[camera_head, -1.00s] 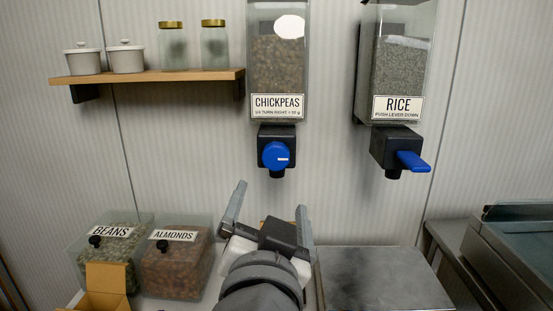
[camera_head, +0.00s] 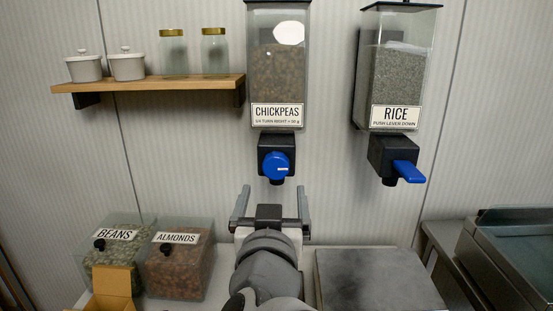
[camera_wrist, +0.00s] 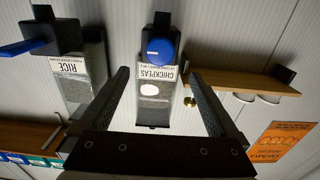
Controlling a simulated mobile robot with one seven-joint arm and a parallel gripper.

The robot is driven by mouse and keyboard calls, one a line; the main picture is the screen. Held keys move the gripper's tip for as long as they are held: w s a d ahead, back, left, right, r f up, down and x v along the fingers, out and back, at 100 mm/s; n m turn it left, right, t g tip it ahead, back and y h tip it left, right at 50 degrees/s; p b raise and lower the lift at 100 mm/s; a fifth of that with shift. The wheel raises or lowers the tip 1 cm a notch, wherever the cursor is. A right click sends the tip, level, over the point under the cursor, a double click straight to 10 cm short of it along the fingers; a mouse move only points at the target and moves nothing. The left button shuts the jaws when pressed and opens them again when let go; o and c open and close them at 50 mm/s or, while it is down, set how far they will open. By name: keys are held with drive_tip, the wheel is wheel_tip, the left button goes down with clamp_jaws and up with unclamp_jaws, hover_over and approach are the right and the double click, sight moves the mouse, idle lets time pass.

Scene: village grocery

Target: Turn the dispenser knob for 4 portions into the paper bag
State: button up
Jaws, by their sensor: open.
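The chickpeas dispenser (camera_head: 277,70) hangs on the wall, with a round blue knob (camera_head: 276,166) on its black outlet. The knob's white mark points right. In the wrist view, which is upside down, the knob (camera_wrist: 160,51) shows beyond the fingers. My gripper (camera_head: 272,190) is open and empty, below and in front of the knob, its fingers pointing up. In the wrist view my gripper (camera_wrist: 158,73) frames the dispenser between its fingers, apart from the knob. I cannot make out a paper bag; my arm hides the area under the outlet.
The rice dispenser (camera_head: 396,80) with a blue lever (camera_head: 409,171) hangs to the right. A wooden shelf (camera_head: 150,84) with jars and pots is at left. Beans (camera_head: 112,250) and almonds (camera_head: 176,268) bins and a tan open carton (camera_head: 112,284) stand lower left. A grey slab (camera_head: 380,280) lies right.

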sight(275, 168)
drive_tip(key=w+p, duration=0.2)
drive_tip(key=w, duration=0.8)
drive_tip(key=shift+w+d, duration=0.15)
drive_tip(key=shift+w, duration=0.25)
drive_tip(key=shift+c, duration=0.2)
drive_tip(key=c, duration=1.3)
drive_tip(key=shift+c, duration=0.2)
drive_tip(key=shift+f, duration=0.1)
